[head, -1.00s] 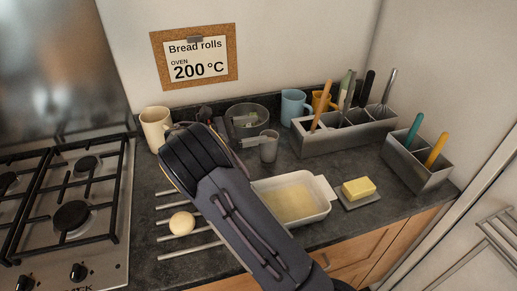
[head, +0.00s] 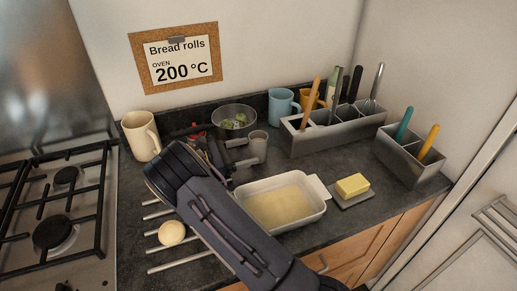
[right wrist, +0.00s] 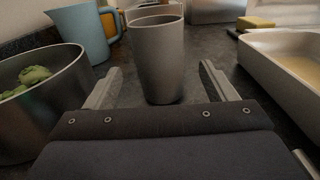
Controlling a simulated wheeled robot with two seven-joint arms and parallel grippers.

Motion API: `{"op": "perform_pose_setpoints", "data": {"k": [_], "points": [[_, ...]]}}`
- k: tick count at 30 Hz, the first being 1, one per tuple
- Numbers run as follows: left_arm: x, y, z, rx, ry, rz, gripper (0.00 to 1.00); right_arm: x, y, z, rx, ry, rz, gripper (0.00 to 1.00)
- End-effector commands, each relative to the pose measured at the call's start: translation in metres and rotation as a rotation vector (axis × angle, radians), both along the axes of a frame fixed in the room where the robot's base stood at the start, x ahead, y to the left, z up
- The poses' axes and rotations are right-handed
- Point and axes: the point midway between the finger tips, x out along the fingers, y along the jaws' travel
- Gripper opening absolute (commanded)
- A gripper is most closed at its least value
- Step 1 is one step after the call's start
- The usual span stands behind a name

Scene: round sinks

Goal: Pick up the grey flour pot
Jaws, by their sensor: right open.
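The grey flour pot (head: 258,146) is a plain, slightly tapered cup standing upright on the dark worktop. In the right wrist view the pot (right wrist: 158,58) stands straight ahead. My right gripper (head: 238,153) is open just left of the pot in the head view, its fingers pointing at it. In the right wrist view the gripper's fingertips (right wrist: 160,70) lie either side of the pot's lower part, with gaps on both sides. I cannot tell how far the pot is between them. My left gripper is not in view.
A metal bowl with green pieces (head: 234,120) stands close behind-left of the gripper. A blue jug (head: 283,106) and a utensil holder (head: 335,134) stand behind. A baking dish (head: 284,203) is in front, with butter (head: 352,186) to its right. A cream mug (head: 141,136) stands left.

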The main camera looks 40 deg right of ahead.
Motion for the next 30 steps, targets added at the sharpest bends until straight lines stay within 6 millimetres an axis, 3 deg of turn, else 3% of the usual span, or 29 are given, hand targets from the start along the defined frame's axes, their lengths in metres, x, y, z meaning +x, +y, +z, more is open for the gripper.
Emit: {"op": "perform_pose_setpoints", "data": {"k": [10,18,30], "points": [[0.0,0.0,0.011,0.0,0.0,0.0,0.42,-0.013,-0.041,0.002,0.0,0.0,-0.001,0.78],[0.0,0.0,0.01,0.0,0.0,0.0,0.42,-0.015,-0.047,0.0,0.0,-0.001,0.002,0.78],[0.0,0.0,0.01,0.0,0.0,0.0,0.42,-0.015,-0.046,0.0,0.0,-0.001,0.001,0.26]]}}
